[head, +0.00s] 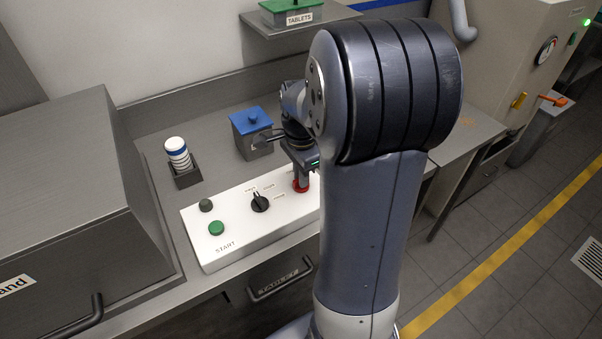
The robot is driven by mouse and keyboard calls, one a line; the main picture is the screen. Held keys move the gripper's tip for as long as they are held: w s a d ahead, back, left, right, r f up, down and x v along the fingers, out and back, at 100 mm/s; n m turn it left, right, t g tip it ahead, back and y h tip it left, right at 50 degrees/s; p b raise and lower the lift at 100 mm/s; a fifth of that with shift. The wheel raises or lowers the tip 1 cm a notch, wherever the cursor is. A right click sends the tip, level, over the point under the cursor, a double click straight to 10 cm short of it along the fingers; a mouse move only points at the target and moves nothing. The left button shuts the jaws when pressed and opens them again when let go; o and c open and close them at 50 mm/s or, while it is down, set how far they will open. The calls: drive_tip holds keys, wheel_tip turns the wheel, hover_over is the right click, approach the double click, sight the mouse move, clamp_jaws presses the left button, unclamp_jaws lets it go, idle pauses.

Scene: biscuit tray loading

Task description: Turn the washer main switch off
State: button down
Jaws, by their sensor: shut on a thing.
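The white control panel (232,254) stands on the grey counter. A red part (300,187), which looks like the main switch, shows near its right end. My gripper (301,176) points down at this red part and is shut on it. The fingers hide most of the red part, so I cannot tell which way it is turned. My arm covers the right end of the panel. No label for the red part can be read.
The panel also has a black selector knob (259,202), a green START button (216,228) and a dark round lamp or button (206,205). A blue-lidded box (252,142) and a holder with white tablets (178,153) stand behind. A large grey hood (75,190) is at left.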

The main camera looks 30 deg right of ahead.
drive_tip(key=c, duration=1.5)
unclamp_jaws()
wheel_tip(320, 180, up, 11)
drive_tip(key=shift+f, duration=0.1)
wheel_tip(320, 180, down, 11)
